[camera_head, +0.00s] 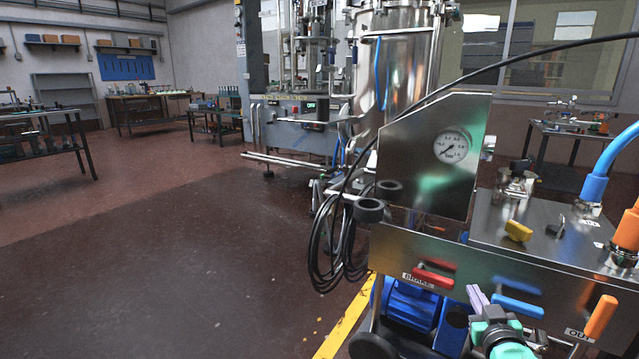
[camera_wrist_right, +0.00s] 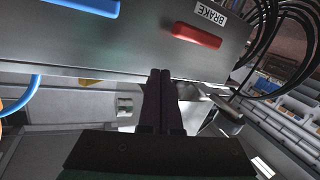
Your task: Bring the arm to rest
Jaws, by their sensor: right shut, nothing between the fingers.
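My right gripper (camera_head: 478,294) shows at the bottom right of the head view, just in front of the steel machine panel, between the red handle and the blue handle. Its fingers are thin and purple-grey there, with a green and black wrist behind. In the right wrist view the dark fingers (camera_wrist_right: 160,78) are pressed together with nothing between them. They point toward the lower edge of the panel; I cannot tell whether they touch it. My left gripper is in neither view.
The steel machine (camera_head: 568,235) fills the right side. A red handle (camera_head: 434,278) marked BRAKE, a blue handle (camera_head: 518,308) and an orange handle (camera_head: 600,318) stick out close by. Black cables (camera_head: 322,245) hang at its left. The floor (camera_head: 170,270) at left is clear.

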